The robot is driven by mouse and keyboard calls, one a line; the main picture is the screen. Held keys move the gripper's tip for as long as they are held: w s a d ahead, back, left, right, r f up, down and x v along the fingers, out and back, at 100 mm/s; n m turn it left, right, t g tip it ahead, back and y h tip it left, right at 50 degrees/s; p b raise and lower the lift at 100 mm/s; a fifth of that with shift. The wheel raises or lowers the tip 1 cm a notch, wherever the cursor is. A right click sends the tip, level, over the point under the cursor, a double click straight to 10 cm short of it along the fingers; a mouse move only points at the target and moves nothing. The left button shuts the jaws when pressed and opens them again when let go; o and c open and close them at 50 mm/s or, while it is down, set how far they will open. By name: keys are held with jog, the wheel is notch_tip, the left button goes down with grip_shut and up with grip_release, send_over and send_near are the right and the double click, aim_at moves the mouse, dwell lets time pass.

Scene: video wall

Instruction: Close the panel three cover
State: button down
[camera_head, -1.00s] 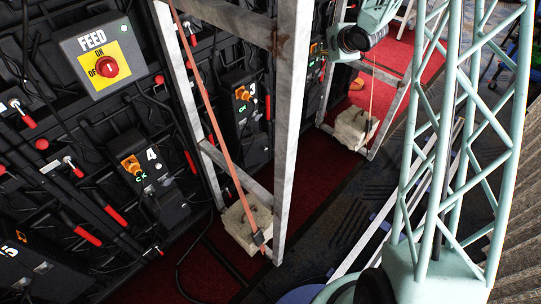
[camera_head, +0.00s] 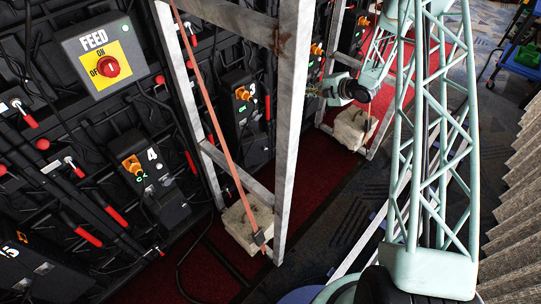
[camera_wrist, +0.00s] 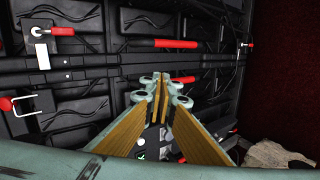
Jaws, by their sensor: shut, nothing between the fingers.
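Panel three (camera_head: 246,112) is a dark box marked 3 on the black wall, with an orange connector (camera_head: 243,94) at its upper part. It shows between the metal frame posts. Whether its cover stands open or shut is too small to tell. My gripper (camera_head: 313,91) is to the right of panel three, beyond the near metal post. In the wrist view my gripper (camera_wrist: 160,84) is shut and empty, its tan finger pads together in front of the black wall. A box with a green light (camera_wrist: 142,155) is partly hidden behind the fingers there; its number does not show.
A galvanized metal frame (camera_head: 289,140) stands between panel three and my arm, with an orange strap (camera_head: 215,120) across it. Weights (camera_head: 354,129) sit at the frame feet. Panel four (camera_head: 152,180) and the FEED switch box (camera_head: 104,60) are at left.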

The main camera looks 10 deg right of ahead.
jog(key=s+a+f+n+y, duration=0.2)
jog(key=s+a+f, duration=0.15)
jog(key=f, duration=0.45)
jog(key=s+a+f+n+y, duration=0.25)
jog(key=s+f, duration=0.25)
jog(key=f, duration=0.4)
jog(key=s+a+f+y, duration=0.2)
jog(key=s+f, duration=0.2)
jog(key=s, duration=0.3)
jog(key=s+a+f+n+y, duration=0.1)
jog(key=s+a+f+y, duration=0.1)
jog(key=s+f, duration=0.3)
jog(key=shift+s+a+f+t, duration=0.3)
jog(key=shift+s+a+t, duration=0.1)
jog(key=shift+s, duration=0.55)
jog(key=shift+a, duration=0.1)
jog(key=w+d+b+x, duration=0.1)
jog(key=w+b+x, duration=0.1)
jog(key=x, duration=1)
jog(key=shift+w+r+b, duration=0.2)
jog(key=shift+w+b, duration=0.2)
jog(key=shift+b, duration=0.5)
